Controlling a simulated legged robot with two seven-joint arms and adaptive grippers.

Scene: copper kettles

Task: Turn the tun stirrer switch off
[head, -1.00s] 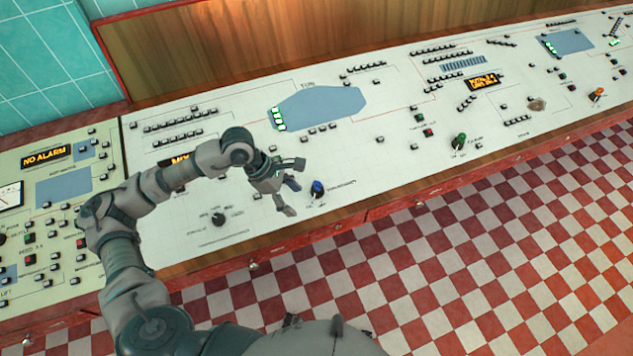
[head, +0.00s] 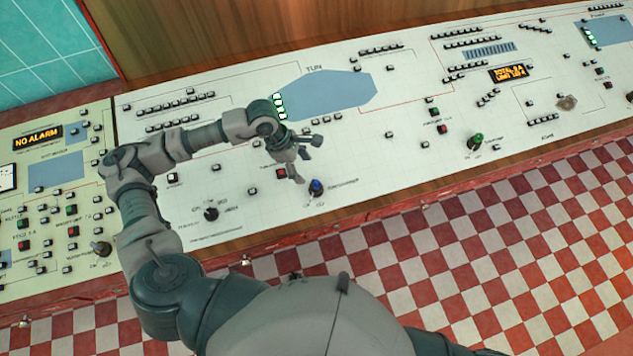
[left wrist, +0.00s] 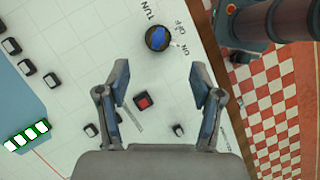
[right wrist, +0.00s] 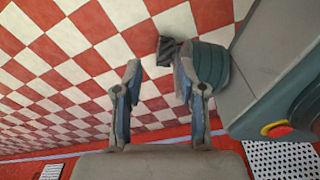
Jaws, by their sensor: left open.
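The tun stirrer switch is a blue rotary knob (head: 316,187) near the panel's front edge. It shows in the left wrist view as a blue handle on a dark round base (left wrist: 157,38), with TUN, ON and OFF lettering around it. I cannot tell surely which mark it points to. My left gripper (head: 306,160) is open and empty, just behind the knob in the head view. In the left wrist view its fingers (left wrist: 159,75) are apart, with the knob beyond the tips. My right gripper (right wrist: 158,68) is open and empty over the checkered floor.
The sloped white panel (head: 380,170) carries a red button (head: 281,173) close to my left gripper, a black knob (head: 211,214) to the left and a green knob (head: 475,141) to the right. The red-and-white floor (head: 480,260) in front is clear.

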